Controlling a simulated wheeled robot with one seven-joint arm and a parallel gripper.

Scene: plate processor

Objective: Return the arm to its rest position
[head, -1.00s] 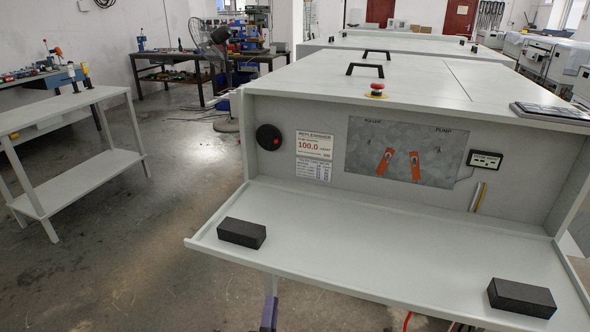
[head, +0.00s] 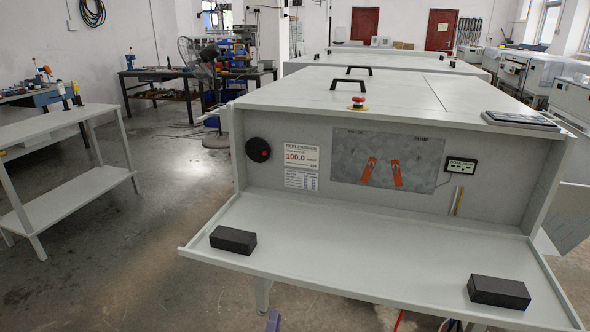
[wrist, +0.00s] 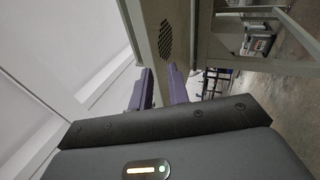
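My gripper (wrist: 160,72) shows in the wrist view as two purple fingers with a narrow gap between them. The gap looks empty. The grey body of the machine (wrist: 165,25) is close beyond the fingertips; whether they touch it I cannot tell. In the head view only a small purple piece of my arm or gripper shows at the bottom edge, below the front shelf of the plate processor (head: 340,255). The rest of my arm is out of view there.
Two black blocks, a left one (head: 233,240) and a right one (head: 499,291), lie on the shelf. Above it are orange levers (head: 397,175), a black knob (head: 258,150) and a red emergency button (head: 359,101). A white side table (head: 75,128) stands left; open floor lies between.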

